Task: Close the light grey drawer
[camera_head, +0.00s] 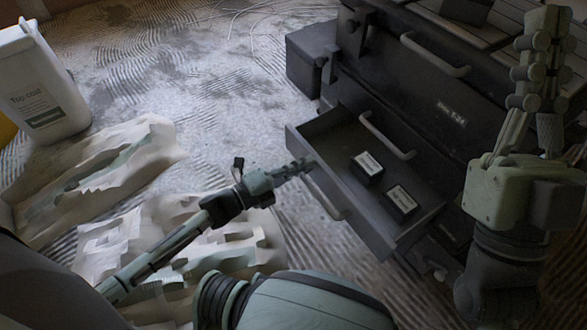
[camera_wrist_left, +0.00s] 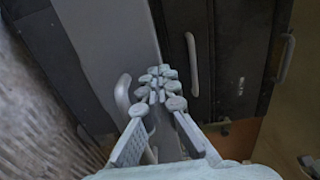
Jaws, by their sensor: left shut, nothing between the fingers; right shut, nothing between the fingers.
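The drawer (camera_head: 345,222) stands pulled out of a dark cabinet. Its front looks grey in the head view and lighter grey in the left wrist view (camera_wrist_left: 105,40). A bar handle (camera_head: 325,200) is on the front and also shows in the left wrist view (camera_wrist_left: 122,95). My left gripper (camera_head: 305,164) is shut and empty, its fingertips at the drawer front near the handle; I cannot tell whether they touch it. The fingertips also show in the left wrist view (camera_wrist_left: 160,82). My right gripper (camera_head: 546,18) is shut and empty, pointing up at the right, away from the drawer.
Two small dark boxes with white labels (camera_head: 367,168) (camera_head: 401,201) lie in the drawer. The cabinet (camera_head: 430,95) has other handled drawers above. A white tub (camera_head: 40,85) stands at the left.

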